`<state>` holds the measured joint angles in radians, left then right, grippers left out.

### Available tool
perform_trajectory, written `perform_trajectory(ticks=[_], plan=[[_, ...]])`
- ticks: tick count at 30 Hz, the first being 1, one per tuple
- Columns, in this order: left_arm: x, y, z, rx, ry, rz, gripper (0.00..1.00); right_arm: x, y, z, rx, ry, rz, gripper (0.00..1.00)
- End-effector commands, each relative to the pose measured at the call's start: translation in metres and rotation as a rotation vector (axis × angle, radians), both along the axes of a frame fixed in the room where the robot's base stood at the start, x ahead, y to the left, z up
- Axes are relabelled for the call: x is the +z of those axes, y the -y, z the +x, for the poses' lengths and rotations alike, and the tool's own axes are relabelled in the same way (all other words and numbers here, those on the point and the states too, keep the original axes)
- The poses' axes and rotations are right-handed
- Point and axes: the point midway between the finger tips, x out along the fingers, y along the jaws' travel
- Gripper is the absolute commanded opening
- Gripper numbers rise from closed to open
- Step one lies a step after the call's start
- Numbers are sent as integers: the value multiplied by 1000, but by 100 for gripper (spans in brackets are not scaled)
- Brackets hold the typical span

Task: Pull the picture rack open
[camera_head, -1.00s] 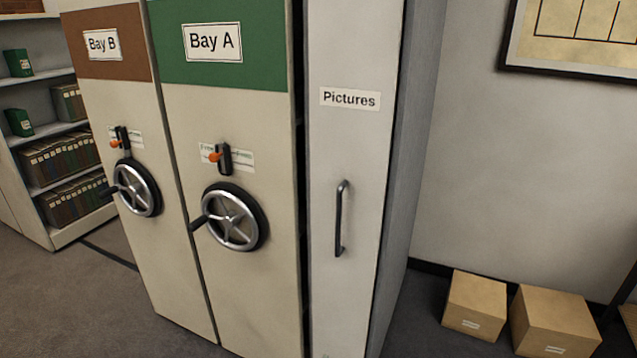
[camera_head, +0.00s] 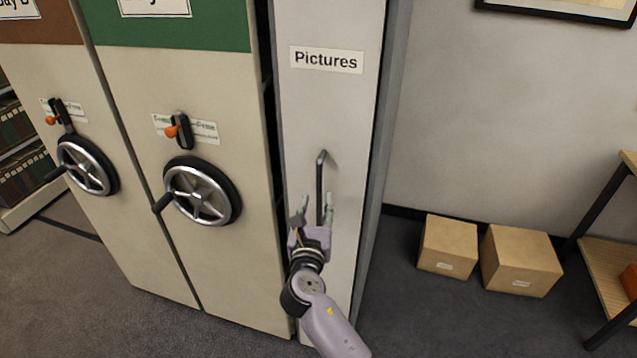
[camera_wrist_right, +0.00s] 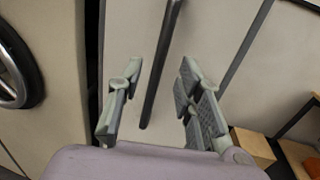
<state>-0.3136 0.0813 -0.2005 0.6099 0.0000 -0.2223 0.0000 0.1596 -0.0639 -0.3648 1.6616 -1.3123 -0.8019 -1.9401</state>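The picture rack (camera_head: 345,120) is a tall, narrow pale panel labelled "Pictures". Its front looks about flush with the bay beside it. A dark vertical bar handle (camera_head: 319,175) is on its front. My right gripper (camera_head: 317,208) is open in front of the rack, with its fingers on either side of the handle's lower part. In the right wrist view the handle (camera_wrist_right: 161,70) runs between the two spread fingers (camera_wrist_right: 155,98), and neither finger visibly grips it. The handle's lower end is hidden by my gripper in the head view. My left gripper is not in view.
To the left stand Bay A (camera_head: 180,90) and another bay, each with a spoked handwheel (camera_head: 202,191) sticking out. Two cardboard boxes (camera_head: 447,245) sit on the floor at the right by the wall. A wooden shelf unit (camera_head: 610,262) stands at the far right.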

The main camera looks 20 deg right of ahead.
Motion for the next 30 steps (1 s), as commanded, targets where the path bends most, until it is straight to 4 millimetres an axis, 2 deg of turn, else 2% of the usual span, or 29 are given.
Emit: perform_trajectory(ticks=[3,6,12,23,30], plan=[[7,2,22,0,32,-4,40,2,10,24,-1,0,-1,33],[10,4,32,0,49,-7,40,2,18,41,-2,0,0,33],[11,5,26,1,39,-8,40,0,25,60,-1,-1,0,33],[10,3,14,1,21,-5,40,-1,28,65,0,-1,1,33],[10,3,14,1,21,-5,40,-1,27,64,0,-1,1,18]])
